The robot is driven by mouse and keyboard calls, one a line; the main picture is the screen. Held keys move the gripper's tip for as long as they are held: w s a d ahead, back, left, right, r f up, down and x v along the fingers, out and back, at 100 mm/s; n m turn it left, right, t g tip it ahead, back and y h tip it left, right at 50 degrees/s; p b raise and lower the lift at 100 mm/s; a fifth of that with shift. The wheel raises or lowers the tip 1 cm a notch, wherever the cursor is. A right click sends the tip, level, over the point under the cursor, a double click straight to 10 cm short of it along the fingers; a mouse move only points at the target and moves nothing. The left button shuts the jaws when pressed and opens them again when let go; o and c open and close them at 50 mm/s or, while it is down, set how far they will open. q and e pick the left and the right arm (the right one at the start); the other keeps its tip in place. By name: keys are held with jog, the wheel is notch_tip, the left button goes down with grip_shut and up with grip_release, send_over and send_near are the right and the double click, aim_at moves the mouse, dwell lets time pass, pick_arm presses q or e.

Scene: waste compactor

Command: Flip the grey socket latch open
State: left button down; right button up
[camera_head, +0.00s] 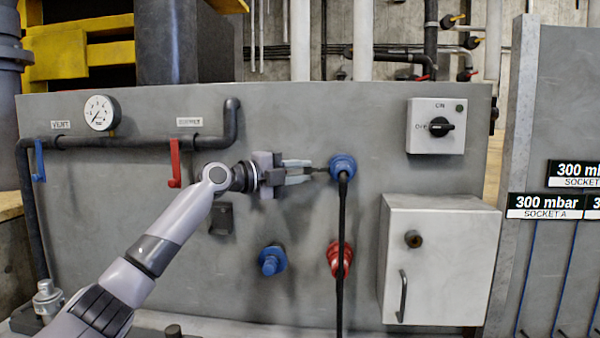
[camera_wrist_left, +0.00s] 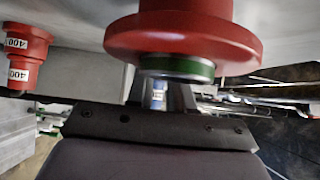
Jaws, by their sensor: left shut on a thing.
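A blue round plug and socket (camera_head: 343,164) sits on the grey panel, with a black cable hanging down from it. My left gripper (camera_head: 318,170) comes in from the left, its fingertips close together just left of the blue socket. It is shut on a small dark grey piece at the socket's side, which looks like the grey socket latch (camera_head: 323,168). The latch is tiny, and its angle cannot be told. In the left wrist view, the fingers (camera_wrist_left: 160,90) reach under a large red flange with a green ring (camera_wrist_left: 178,68). My right gripper is not in view.
A lower blue socket (camera_head: 271,261) and a red socket (camera_head: 337,259) are below. A white cabinet (camera_head: 440,260) stands out at right, under a rotary switch box (camera_head: 436,126). Red (camera_head: 174,165) and blue (camera_head: 39,160) valve levers hang at left.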

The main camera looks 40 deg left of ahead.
pick_arm(q)
jog(key=shift+a+h, duration=0.1)
jog(key=shift+h, duration=0.2)
dwell(0.4)
jog(key=c, duration=1)
grip_release()
jog(key=b+v, duration=0.3)
jog(key=v, duration=0.4)
jog(key=shift+b, duration=0.35)
